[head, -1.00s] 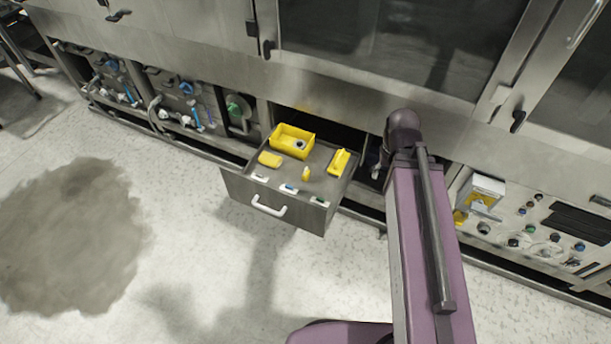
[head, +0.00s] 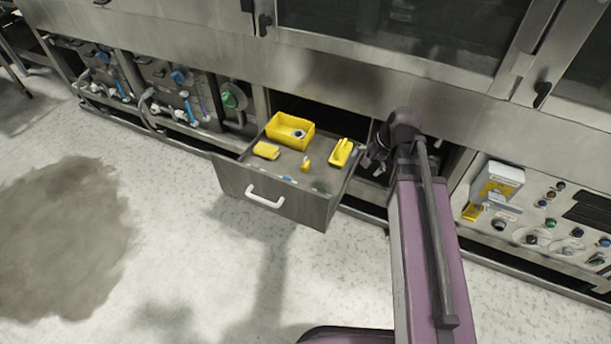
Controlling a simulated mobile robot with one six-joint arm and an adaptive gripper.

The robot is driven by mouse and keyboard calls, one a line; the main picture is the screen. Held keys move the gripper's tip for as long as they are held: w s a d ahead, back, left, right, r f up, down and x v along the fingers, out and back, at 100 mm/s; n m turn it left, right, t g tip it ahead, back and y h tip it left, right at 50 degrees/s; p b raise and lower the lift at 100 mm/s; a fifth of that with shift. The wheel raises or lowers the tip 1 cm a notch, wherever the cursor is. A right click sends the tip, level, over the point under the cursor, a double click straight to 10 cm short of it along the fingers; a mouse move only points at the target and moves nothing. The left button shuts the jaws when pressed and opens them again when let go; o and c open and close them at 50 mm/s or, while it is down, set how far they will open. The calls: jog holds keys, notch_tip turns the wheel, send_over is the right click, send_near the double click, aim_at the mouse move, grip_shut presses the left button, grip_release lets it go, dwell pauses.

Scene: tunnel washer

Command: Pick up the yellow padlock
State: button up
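The yellow padlock is most likely the small yellow piece (head: 306,163) in the middle of the open drawer (head: 275,200); it is too small for me to make out a shackle. A yellow open box (head: 289,130) with a small grey round thing inside is behind it to the left. A yellow block (head: 266,151) lies to its left, and a longer yellow piece (head: 342,152) to its right. My purple arm rises at the right of the drawer. I cannot make out my gripper; it seems hidden behind the arm or out of frame.
Small tags with blue (head: 287,178) and green ends lie near the drawer's front, behind its white handle (head: 265,197). The steel machine stands behind. A control panel (head: 545,215) is at the right. The floor before the drawer is clear, with a dark stain (head: 60,235) at left.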

jog(key=w+a+f+m+t+y+b, duration=0.1)
jog(key=w+a+f+m+y+b, duration=0.1)
jog(key=w+f+m+b, duration=0.3)
jog(key=w+a+f+m+t+y+b, duration=0.1)
jog(key=w+a+f+m+y+b, duration=0.1)
jog(key=f+b, duration=0.6)
jog(key=w+a+f+m+t+y+b, duration=0.1)
jog(key=w+f+m+y+b, duration=0.3)
jog(key=b, duration=1.1)
jog(key=shift+w+a+f+m, duration=0.25)
jog(key=shift+w+f+m, duration=0.65)
jog(key=shift+w+a+f+m, duration=0.25)
jog(key=shift+w+f+m, duration=0.6)
jog(key=shift+w+m, duration=0.05)
jog(key=shift+w+f+m+t+y+b, duration=0.25)
jog(key=shift+w+m+y+b, duration=0.2)
jog(key=shift+b, duration=0.35)
jog(key=shift+r, duration=0.1)
jog(key=b, duration=0.3)
send_near(308, 166)
jog(key=x, duration=0.4)
jog(key=shift+w+a+f, duration=0.2)
jog(key=shift+a, duration=0.25)
jog(key=shift+b+x, duration=1.1)
jog(key=shift+x, duration=1.5)
jog(key=shift+s, duration=0.1)
